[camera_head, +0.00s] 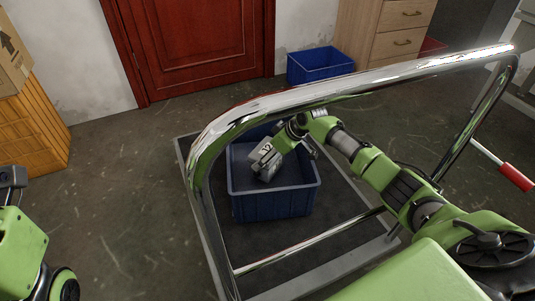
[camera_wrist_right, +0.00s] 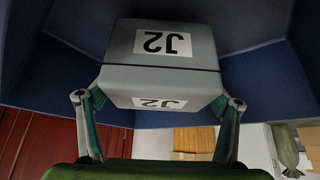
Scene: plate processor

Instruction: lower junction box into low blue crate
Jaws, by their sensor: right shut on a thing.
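The junction box (camera_wrist_right: 200,62) is grey with white "J2" labels and fills the middle of the right wrist view. My right gripper (camera_wrist_right: 160,102) is shut on it, one finger at each side. In the head view the junction box (camera_head: 265,162) is within the outline of the low blue crate (camera_head: 272,205), near its left and back side. Blue walls surround the box in the wrist view. I cannot tell whether its underside touches the crate floor. Only green and dark parts of my left arm show at the left edge; no left fingers are visible.
The crate stands on the dark deck of a flat trolley (camera_head: 240,242). Its chrome handle (camera_head: 300,98) arches over the crate, and my right arm passes beneath it. Another blue crate (camera_head: 320,66) stands at the back by a wooden drawer cabinet (camera_head: 402,18). Floor to the left is clear.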

